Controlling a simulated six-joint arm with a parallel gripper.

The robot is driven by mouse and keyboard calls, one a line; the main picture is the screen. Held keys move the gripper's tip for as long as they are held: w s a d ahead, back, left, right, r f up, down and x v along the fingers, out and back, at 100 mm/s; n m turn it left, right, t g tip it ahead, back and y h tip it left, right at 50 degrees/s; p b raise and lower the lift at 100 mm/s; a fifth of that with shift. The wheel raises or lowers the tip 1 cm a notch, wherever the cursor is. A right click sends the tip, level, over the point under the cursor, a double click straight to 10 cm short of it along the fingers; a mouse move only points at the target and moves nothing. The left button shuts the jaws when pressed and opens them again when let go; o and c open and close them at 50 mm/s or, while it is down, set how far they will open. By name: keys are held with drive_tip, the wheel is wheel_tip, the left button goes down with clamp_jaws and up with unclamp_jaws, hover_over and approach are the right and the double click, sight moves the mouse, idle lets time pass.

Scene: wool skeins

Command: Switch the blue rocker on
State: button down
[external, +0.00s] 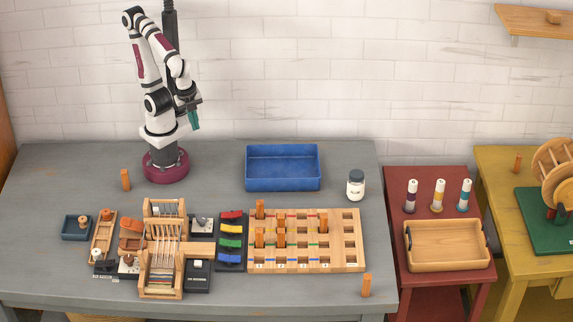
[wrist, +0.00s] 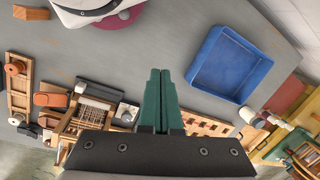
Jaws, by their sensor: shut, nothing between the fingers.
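The blue rocker (external: 229,259) is the nearest of a row of coloured rockers on a dark panel (external: 243,262) on the grey table. The red rocker (external: 231,215), yellow rocker (external: 231,230) and green rocker (external: 229,244) lie behind it in the row. I cannot tell which way the blue rocker is tilted. My gripper (external: 195,125) is high above the back of the table, well behind and above the panel. Its teal fingers are together and empty, as the wrist view (wrist: 161,72) also shows. The rockers cannot be made out in the wrist view.
A wooden loom (external: 160,287) stands left of the panel, with small boxes around it. A slotted wooden board (external: 345,240) with orange pegs adjoins the panel on the right. A blue tray (external: 283,184) and a jar (external: 356,185) stand behind. The table front is mostly clear.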

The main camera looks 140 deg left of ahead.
drive_tip(key=w+d+r+n+t+y, duration=0.1)
drive_tip(key=w+d+n, duration=0.25)
drive_tip(key=w, duration=0.55)
drive_tip(key=w+d+r+n+t+y, duration=0.1)
drive_tip(key=w+d+n, duration=0.25)
drive_tip(key=w, duration=0.55)
drive_tip(key=w+d+f+n+t, duration=0.1)
drive_tip(key=w+d+f+n, duration=0.2)
drive_tip(key=w+d, duration=0.3)
drive_tip(key=w+d+f+n+t, duration=0.1)
drive_tip(key=w+d+f+n, duration=0.2)
drive_tip(key=w+d, duration=0.4)
drive_tip(key=d+f, duration=0.1)
drive_tip(key=d, duration=0.1)
drive_tip(key=shift+w+d+f+n, duration=0.15)
drive_tip(key=shift+d+f+n, duration=0.15)
drive_tip(key=shift+d+f, duration=0.1)
hover_over(226, 257)
drive_tip(key=f, duration=0.8)
drive_tip(key=shift+s+d, duration=0.3)
drive_tip(key=shift+s, duration=0.05)
drive_tip(key=f, duration=0.3)
drive_tip(key=shift+s+d+f, duration=0.15)
drive_tip(key=shift+d+f, duration=0.1)
drive_tip(key=shift+f, duration=0.15)
drive_tip(key=shift+s+d+f, duration=0.1)
drive_tip(key=shift+f, duration=0.35)
